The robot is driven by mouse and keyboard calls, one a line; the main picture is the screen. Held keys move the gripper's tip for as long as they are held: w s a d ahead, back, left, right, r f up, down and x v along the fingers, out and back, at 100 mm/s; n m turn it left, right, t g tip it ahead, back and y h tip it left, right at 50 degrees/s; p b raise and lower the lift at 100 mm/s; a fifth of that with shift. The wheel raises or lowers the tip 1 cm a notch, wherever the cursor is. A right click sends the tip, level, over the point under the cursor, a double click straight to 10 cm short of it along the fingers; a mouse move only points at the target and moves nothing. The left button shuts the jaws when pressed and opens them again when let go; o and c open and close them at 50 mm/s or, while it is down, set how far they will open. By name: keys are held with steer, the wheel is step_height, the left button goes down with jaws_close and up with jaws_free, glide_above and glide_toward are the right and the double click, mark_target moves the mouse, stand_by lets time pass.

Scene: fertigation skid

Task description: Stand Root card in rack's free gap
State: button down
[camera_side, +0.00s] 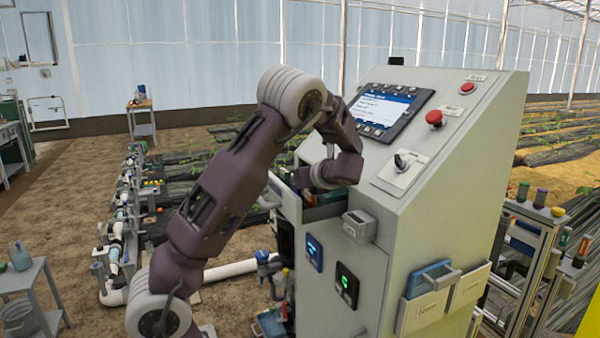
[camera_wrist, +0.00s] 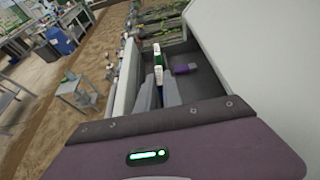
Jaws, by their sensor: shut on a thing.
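My gripper (camera_wrist: 159,90) shows in the wrist view as two grey fingers, pointing down into a dark grey recess beside the console's pale wall. It is shut on a thin upright card (camera_wrist: 158,77) with blue and white on it, which I take to be the Root card; I cannot read its label. A green and white piece (camera_wrist: 156,58) shows just beyond it; I cannot tell whether it is part of the same card. A purple piece (camera_wrist: 181,70) sits to the right. The rack's slots and free gap cannot be made out. In the side view my fingers and the card are hidden.
The recess (camera_side: 318,212) is on the left side of the sloped console (camera_side: 440,190), close to my wrist. A grey bracket (camera_side: 359,225) juts out in front of it. A holder (camera_side: 422,309) with a blue item hangs lower on the front. Pipes and valves (camera_side: 115,250) stand left.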

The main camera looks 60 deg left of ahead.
steer(key=shift+f, duration=0.2)
steer(key=c, duration=1.4)
jaws_free()
steer(key=shift+c, duration=0.2)
steer(key=shift+d, duration=0.1)
steer(key=v, duration=0.7)
